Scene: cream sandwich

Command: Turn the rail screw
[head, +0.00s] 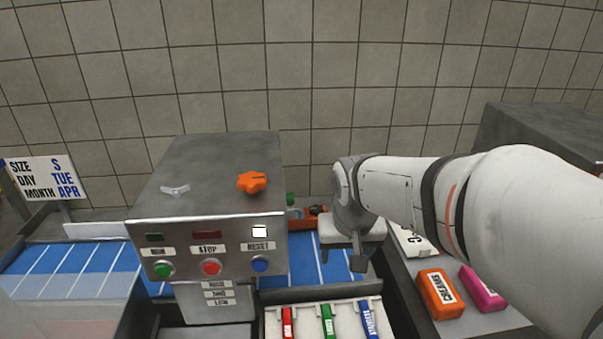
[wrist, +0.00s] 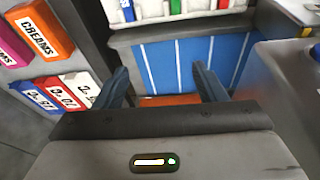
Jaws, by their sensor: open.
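My gripper (head: 341,262) hangs open and empty over the blue conveyor, right of the grey machine box. In the wrist view its two dark fingers (wrist: 162,84) stand wide apart, with an orange strip (wrist: 170,100) below and between them. An orange lobed knob (head: 252,182) and a grey wing-shaped screw (head: 175,190) sit on top of the machine box (head: 215,155). An orange-red part with a dark piece (head: 297,212) shows behind the box, left of my gripper and partly hidden. I cannot tell which of these is the rail screw.
The box front has green, red and blue buttons (head: 211,267). A white tray (head: 300,310) with red, green and blue labelled pieces is in front. Orange (head: 440,294) and pink (head: 483,288) packs lie at right. A sign (head: 42,178) stands at left.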

